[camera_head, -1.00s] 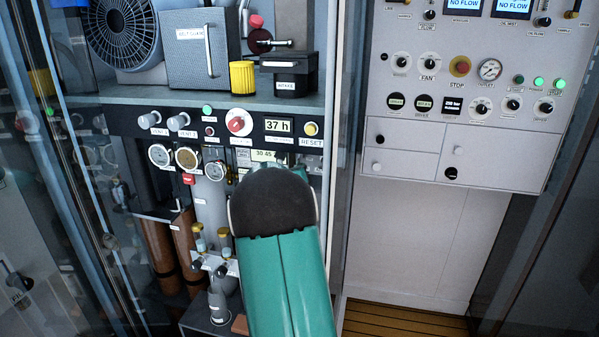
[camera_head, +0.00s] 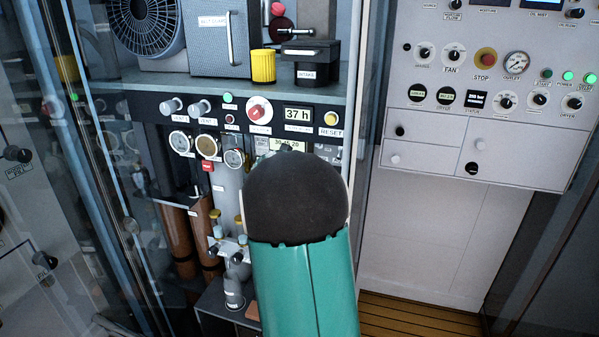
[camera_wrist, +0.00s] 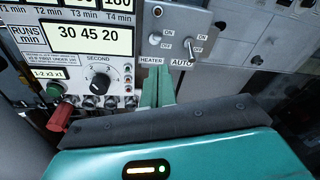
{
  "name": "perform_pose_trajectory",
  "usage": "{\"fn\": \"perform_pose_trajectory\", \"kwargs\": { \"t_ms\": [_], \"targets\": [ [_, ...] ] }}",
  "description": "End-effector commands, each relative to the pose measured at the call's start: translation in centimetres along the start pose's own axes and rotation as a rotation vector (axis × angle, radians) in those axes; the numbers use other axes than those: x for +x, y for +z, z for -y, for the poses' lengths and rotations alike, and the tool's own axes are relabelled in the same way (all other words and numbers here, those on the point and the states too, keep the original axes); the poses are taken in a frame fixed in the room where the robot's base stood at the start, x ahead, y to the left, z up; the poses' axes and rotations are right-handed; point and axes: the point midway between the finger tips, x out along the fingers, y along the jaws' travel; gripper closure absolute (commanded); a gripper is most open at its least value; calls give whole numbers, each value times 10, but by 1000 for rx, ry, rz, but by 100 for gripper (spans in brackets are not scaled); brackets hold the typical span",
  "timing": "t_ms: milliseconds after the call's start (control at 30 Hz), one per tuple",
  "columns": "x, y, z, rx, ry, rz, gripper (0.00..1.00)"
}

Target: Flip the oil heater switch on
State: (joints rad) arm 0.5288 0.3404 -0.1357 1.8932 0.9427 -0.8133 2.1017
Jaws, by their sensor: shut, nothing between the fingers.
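In the wrist view, a grey panel holds two toggle switches with ON and OFF marks. The left switch (camera_wrist: 155,39) has the label HEATER (camera_wrist: 151,60) below it. The right switch (camera_wrist: 196,46) has the label AUTO (camera_wrist: 181,62) below it. The heater lever is small and seems to point towards the camera; I cannot tell its position for sure. My gripper (camera_wrist: 159,72) is shut and empty, its green fingers just below the heater switch, near the labels. I cannot tell whether they touch the panel. In the head view my arm hides the gripper and both switches.
A display reading 30 45 20 (camera_wrist: 80,37), a black dial (camera_wrist: 101,83) and a red knob (camera_wrist: 60,116) lie left of my fingers. In the head view, a shelf (camera_head: 290,93) juts out above, and a white control panel (camera_head: 430,125) stands at the right.

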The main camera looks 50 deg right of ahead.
Motion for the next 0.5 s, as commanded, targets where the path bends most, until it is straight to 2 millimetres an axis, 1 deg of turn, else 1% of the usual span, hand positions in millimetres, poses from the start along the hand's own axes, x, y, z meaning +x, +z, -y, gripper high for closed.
{"fn": "perform_pose_trajectory", "kwargs": {
  "t_ms": [33, 200, 333, 500],
  "targets": [
    [-13, 1, 0, 1, 3, 2, 100],
    [-45, 1, 0, 0, 2, 1, 100],
    [-60, 0, 0, 1, 1, 0, 100],
    [-65, 0, 0, 0, 0, -1, 100]
  ]
}}
